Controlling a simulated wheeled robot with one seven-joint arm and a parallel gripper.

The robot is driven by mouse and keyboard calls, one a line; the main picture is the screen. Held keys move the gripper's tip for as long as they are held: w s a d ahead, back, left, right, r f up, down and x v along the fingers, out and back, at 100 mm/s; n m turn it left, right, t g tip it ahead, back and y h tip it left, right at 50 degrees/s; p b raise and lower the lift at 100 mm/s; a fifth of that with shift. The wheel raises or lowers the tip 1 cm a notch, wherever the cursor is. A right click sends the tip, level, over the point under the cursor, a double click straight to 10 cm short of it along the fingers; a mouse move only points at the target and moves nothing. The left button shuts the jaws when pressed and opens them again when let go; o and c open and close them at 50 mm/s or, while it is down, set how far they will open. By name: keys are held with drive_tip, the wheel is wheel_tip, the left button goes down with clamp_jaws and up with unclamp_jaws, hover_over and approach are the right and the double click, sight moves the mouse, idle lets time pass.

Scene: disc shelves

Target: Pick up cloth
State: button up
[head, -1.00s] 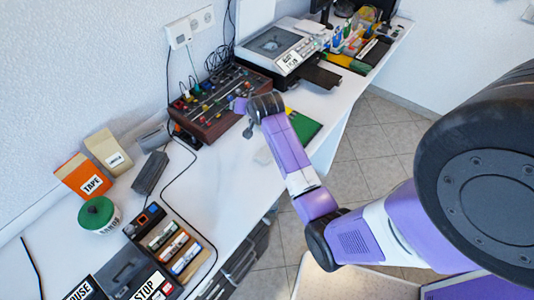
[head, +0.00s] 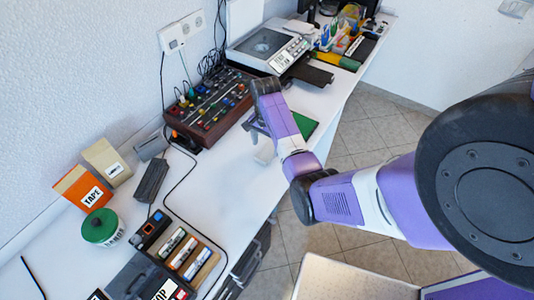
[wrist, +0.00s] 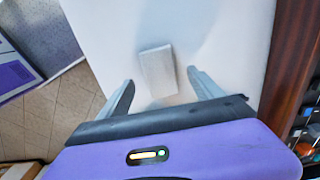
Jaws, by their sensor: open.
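A small pale grey-white folded cloth (wrist: 157,72) lies flat on the white table. In the wrist view it is between and slightly beyond my two fingertips. In the head view the cloth (head: 264,153) is a faint pale patch near the table's front edge, just below my gripper. My gripper (wrist: 161,80) is open and empty, with its two grey fingers spread on either side of the cloth. In the head view my gripper (head: 256,128) is partly hidden by my arm, and its height above the table is hard to judge.
A mixer with knobs (head: 207,107) stands behind my gripper. A green flat item (head: 304,125) lies right of my arm at the table edge. A turntable (head: 268,48) stands farther back. A dark oblong device (head: 151,181) and cable lie left. White table between is clear.

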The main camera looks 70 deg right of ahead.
sight(266, 154)
drive_tip(key=shift+a+f, duration=0.1)
drive_tip(key=shift+f, duration=1.8)
drive_tip(key=c, duration=1.6)
drive_tip(key=shift+o, duration=0.2)
wheel_tip(266, 154, up, 20)
drive_tip(key=p, duration=0.5)
